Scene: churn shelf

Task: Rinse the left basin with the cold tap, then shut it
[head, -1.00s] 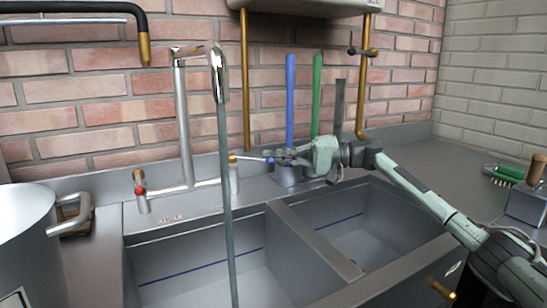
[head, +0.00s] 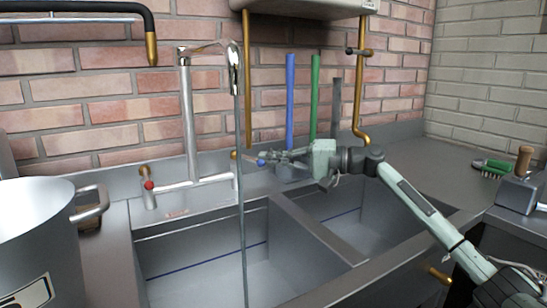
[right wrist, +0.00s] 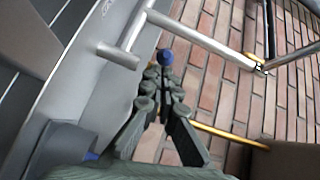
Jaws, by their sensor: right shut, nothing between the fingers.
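The mixer (head: 188,110) stands behind the two basins. A thin grey stream runs from its spout (head: 234,68) down into the left basin (head: 200,275). The blue-tipped cold tap lever (head: 261,162) is at the mixer's right end, and its blue knob also shows in the right wrist view (right wrist: 165,57). My right gripper (head: 272,158) is shut and empty, its fingertips right beside the blue knob; I cannot tell whether they touch it. The red-knobbed hot tap (head: 148,186) is at the left end. My left gripper is not in view.
A large pot (head: 35,235) stands on the left counter. A holder with blue (head: 290,100) and green (head: 315,95) handles stands behind my right gripper. The right basin (head: 365,225) lies below my right arm. A green brush (head: 492,167) lies at right.

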